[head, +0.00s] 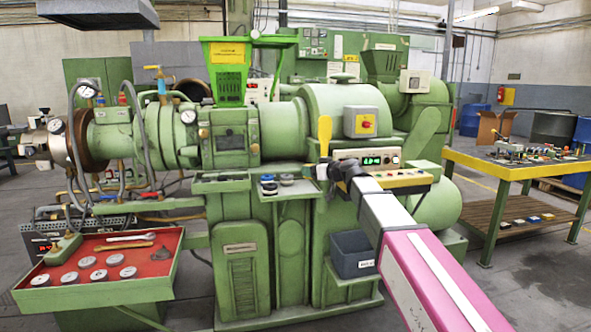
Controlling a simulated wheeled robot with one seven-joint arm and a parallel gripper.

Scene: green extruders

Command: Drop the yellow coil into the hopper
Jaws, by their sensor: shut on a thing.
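The green hopper (228,75), with a yellow label on its front, stands on top of the green extruder (225,130), left of my gripper and higher in the picture. My gripper (326,171) is low in front of the machine's control panel, small and dark at the end of my arm. No clear coil shape shows.
A second dark green hopper (384,65) stands on the machine behind. A red-lined tray (100,265) with gauges and tools is at the lower left. A yellow-edged workbench (515,168) stands at the right.

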